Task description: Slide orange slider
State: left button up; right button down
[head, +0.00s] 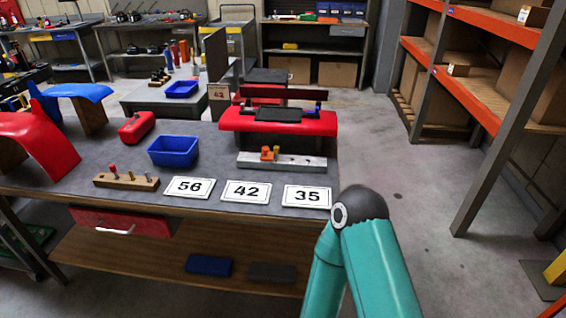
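The orange slider (268,154) sits on a light grey rail (305,162) near the right end of the grey-topped workbench (228,147). It looks like a small block with raised parts and stands left of the rail's middle. The rail lies just in front of a red panel (322,124). A teal arm of mine rises from the bottom edge at the right, with a dark rounded joint beside the bench's right front corner. Neither of my grippers shows in the head view.
Cards 56 (189,188), 42 (246,192) and 35 (307,196) lie along the bench's front edge. A blue bin (174,152) and a wooden peg block (127,181) are further left. Orange shelving (480,85) stands at the right, with open floor (385,135) between.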

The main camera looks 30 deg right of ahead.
aim_at(266, 156)
jog(key=z, duration=0.9)
jog(key=i, duration=0.15)
jog(key=u, duration=2.65)
jog(key=k, duration=0.25)
jog(key=z, duration=0.4)
jog(key=k, duration=1.05)
jog(key=z, duration=0.75)
jog(key=i, duration=0.45)
jog(key=z, duration=0.55)
jog(key=i, duration=0.8)
jog(key=u, duration=0.4)
